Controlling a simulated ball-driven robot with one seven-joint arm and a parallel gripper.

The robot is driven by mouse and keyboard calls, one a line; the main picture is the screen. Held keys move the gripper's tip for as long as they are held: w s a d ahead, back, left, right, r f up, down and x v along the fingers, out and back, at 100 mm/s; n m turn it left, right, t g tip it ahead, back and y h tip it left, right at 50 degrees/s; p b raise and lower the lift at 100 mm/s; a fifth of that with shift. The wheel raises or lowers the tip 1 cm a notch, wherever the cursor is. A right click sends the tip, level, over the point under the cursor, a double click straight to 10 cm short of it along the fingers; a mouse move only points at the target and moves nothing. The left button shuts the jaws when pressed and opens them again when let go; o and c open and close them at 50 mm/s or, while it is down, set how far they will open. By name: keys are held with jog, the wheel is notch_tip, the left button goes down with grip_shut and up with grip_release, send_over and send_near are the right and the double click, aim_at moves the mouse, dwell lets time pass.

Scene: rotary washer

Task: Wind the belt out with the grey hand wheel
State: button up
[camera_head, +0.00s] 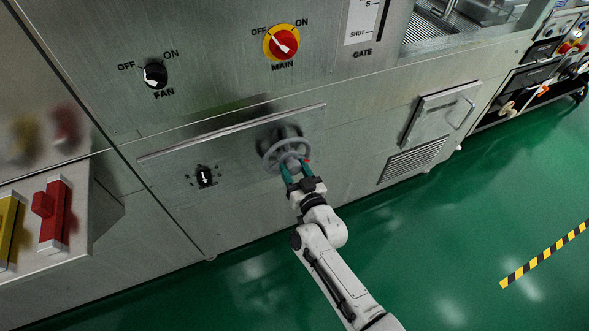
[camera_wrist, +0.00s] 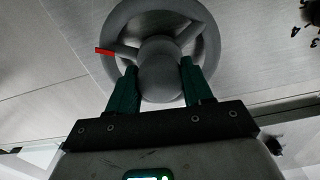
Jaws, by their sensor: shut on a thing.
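The grey hand wheel (camera_head: 266,153) is mounted on the lower front panel of the steel machine. It has a red mark, which the wrist view shows at the left of the wheel (camera_wrist: 207,42). My gripper (camera_head: 295,167) reaches the lower side of the wheel in the head view. In the wrist view my gripper (camera_wrist: 158,76) has its two green fingers on either side of a rounded grey knob (camera_wrist: 160,80) on the wheel, shut on it. The knob hides part of the wheel behind it. I cannot make out the belt in either view.
Left of the wheel is a small black selector (camera_head: 205,176). Above are the FAN knob (camera_head: 155,74) and the red MAIN switch (camera_head: 282,43). A vented panel with a handle (camera_head: 440,113) lies to the right. The green floor (camera_head: 430,240) is clear in front.

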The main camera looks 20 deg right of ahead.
grip_shut()
jog(key=shift+n, duration=0.3)
jog(key=n+p, duration=0.1)
jog(key=n, duration=0.1)
jog(key=shift+r+n+p, duration=0.1)
jog(key=shift+n+p, duration=0.2)
jog(key=shift+p, duration=0.05)
jog(key=n+p, duration=0.1)
jog(key=n, duration=0.2)
jog(key=shift+n, duration=0.4)
jog(key=n+p, duration=0.1)
jog(key=n, duration=0.7)
jog(key=shift+n+p, duration=0.3)
jog(key=shift+p, duration=0.05)
